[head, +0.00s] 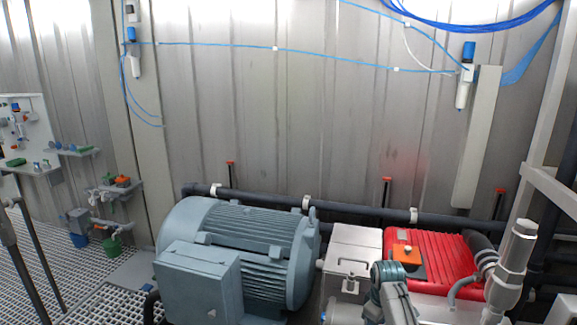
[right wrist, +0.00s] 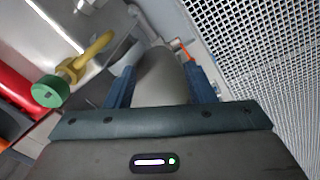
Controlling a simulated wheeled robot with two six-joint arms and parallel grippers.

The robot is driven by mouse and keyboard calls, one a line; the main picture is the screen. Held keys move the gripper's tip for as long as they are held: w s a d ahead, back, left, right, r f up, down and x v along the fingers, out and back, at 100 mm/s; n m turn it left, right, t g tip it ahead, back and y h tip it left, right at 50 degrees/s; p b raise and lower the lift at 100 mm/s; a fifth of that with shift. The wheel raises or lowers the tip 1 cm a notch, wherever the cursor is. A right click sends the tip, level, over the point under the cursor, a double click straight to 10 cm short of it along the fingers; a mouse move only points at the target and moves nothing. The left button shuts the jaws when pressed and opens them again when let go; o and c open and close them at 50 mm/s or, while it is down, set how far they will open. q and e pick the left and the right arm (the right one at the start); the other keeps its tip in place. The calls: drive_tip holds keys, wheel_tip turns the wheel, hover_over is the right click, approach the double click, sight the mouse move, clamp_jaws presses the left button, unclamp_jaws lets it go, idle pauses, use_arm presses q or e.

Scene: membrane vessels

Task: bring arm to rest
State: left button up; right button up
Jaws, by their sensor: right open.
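My right gripper (right wrist: 163,76) shows in the right wrist view with its two blue fingers apart. A smooth grey rounded pipe-like part (right wrist: 160,82) appears between the fingers. I cannot tell how far beyond them it lies or whether it touches them. My left gripper is in neither view. In the head view, a grey jointed part (head: 392,292) rises at the bottom edge, and I cannot tell whether it is one of my arm links.
A large grey-blue motor (head: 240,250) and a red pump block (head: 440,262) fill the lower head view. A dark pipe (head: 350,211) runs behind them. In the right wrist view, a yellow handle with a green cap (right wrist: 50,91) is at left and metal grating (right wrist: 265,50) at right.

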drive_tip(key=s+d+f+m, duration=0.1)
drive_tip(key=s+f, duration=0.2)
drive_tip(key=s, duration=0.4)
drive_tip(key=s+d+f+m+t, duration=0.1)
drive_tip(key=s+f+m, duration=0.1)
drive_tip(key=s, duration=0.5)
drive_tip(key=s+d+f+m, duration=0.1)
drive_tip(key=s+f, duration=0.2)
drive_tip(key=s, duration=0.4)
drive_tip(key=s+r+m+t, duration=0.15)
drive_tip(key=s+r, duration=0.25)
drive_tip(key=s, duration=0.7)
drive_tip(key=s+r+m+t, duration=0.15)
drive_tip(key=s+r, duration=0.25)
drive_tip(key=s, duration=0.7)
wheel_tip(320, 180, down, 31)
drive_tip(key=d+m+g, duration=0.1)
drive_tip(key=d+g, duration=0.1)
drive_tip(key=s+d+f+g+b, duration=0.1)
drive_tip(key=s+f, duration=1.8)
drive_tip(key=f, duration=0.1)
drive_tip(key=shift+g+h, duration=0.3)
